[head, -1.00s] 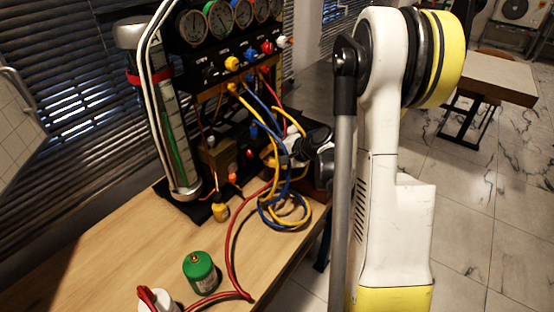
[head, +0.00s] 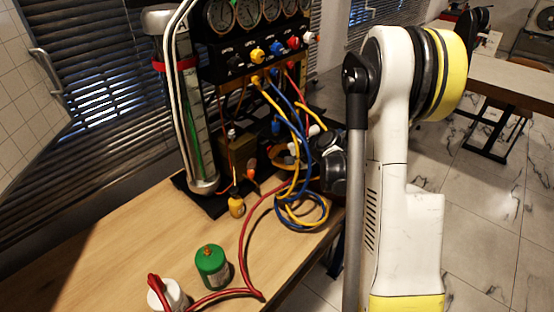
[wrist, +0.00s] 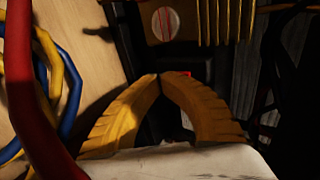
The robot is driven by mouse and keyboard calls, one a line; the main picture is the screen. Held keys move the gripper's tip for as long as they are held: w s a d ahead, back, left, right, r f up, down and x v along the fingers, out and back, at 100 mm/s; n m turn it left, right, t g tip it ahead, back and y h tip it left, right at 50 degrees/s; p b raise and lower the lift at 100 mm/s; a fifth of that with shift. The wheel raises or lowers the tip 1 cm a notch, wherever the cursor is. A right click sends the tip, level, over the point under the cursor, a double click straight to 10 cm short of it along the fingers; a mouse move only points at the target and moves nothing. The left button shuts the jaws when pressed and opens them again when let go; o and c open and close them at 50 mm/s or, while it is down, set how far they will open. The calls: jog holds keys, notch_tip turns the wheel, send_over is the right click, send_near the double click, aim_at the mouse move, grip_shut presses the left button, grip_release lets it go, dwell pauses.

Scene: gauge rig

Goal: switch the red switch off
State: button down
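My gripper (wrist: 160,78) shows in the wrist view with its two yellow ribbed fingers meeting at the tips, nothing visible between them. A small red part (wrist: 185,74), possibly the red switch, shows just behind and right of the fingertips, mostly hidden by the right finger. I cannot tell whether the fingers touch it or which way it is set. In the head view my gripper is low at the right side of the gauge rig (head: 250,65), largely hidden by hoses and my wrist. The red switch cannot be made out there.
Yellow and blue hoses (head: 303,213) hang in front of the rig and coil on the wooden table (head: 130,245). A red hose (head: 243,250) runs to the front. A green canister (head: 211,266) and a white one (head: 167,295) stand at the front.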

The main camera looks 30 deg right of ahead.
jog(key=shift+r, duration=0.15)
jog(key=shift+r+p, duration=0.55)
jog(key=shift+r, duration=0.2)
